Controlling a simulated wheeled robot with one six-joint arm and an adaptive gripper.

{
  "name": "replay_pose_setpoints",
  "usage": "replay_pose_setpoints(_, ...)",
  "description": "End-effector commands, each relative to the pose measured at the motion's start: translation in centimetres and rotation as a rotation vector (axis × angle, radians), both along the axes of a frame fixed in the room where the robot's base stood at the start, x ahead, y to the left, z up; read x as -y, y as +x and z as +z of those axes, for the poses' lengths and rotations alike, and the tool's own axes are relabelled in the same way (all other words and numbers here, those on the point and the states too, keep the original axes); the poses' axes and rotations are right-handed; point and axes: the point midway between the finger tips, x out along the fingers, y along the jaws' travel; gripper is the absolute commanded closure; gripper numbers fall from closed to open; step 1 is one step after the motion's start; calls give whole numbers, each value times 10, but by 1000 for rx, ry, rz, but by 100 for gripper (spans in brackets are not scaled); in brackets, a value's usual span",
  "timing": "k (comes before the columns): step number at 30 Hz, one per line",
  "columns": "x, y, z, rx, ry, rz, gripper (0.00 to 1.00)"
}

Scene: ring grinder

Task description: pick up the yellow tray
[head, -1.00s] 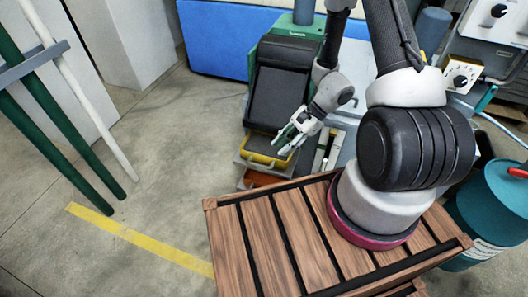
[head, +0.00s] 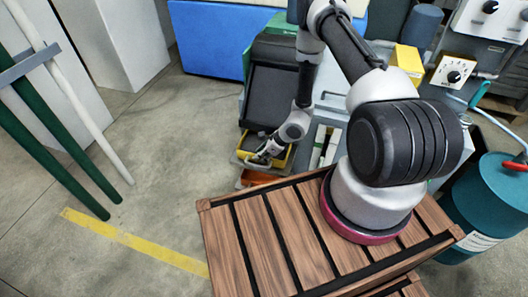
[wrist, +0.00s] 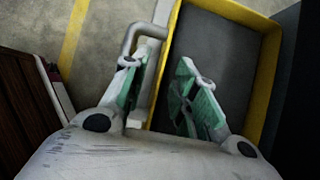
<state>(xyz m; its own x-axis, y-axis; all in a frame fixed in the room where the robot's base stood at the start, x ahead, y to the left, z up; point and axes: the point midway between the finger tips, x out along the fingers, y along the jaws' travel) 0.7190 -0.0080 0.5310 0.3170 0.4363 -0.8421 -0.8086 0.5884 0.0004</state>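The yellow tray (head: 280,160) sits low at the front of the green and black machine in the head view. In the wrist view the tray (wrist: 262,75) shows yellow walls and a dark grey floor. My gripper (head: 262,157) is at the tray's front left part in the head view. In the wrist view my gripper (wrist: 160,70) is open, with its green-padded fingers apart. The tray's left wall runs between them: one finger appears outside it and the other over the inside. The lower part of the tray is hidden behind the gripper.
A grey bent bar (wrist: 140,38) is close beside the left finger. An orange bin (head: 258,178) sits below the tray. A wooden slatted crate (head: 285,235) stands in front, and a teal drum (head: 490,210) is at right.

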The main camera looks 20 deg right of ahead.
Motion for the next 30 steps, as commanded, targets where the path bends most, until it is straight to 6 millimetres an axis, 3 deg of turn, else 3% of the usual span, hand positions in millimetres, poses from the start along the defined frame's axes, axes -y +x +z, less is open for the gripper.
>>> replay_pose_setpoints(4, -8, 5, -15, 0, 0, 2, 71)
replay_pose_setpoints(11, -9, 7, -17, 1, 0, 1, 71)
replay_pose_setpoints(17, -9, 7, -17, 1, 0, 1, 100)
replay_pose_setpoints(30, -9, 8, -16, 3, 1, 1, 100)
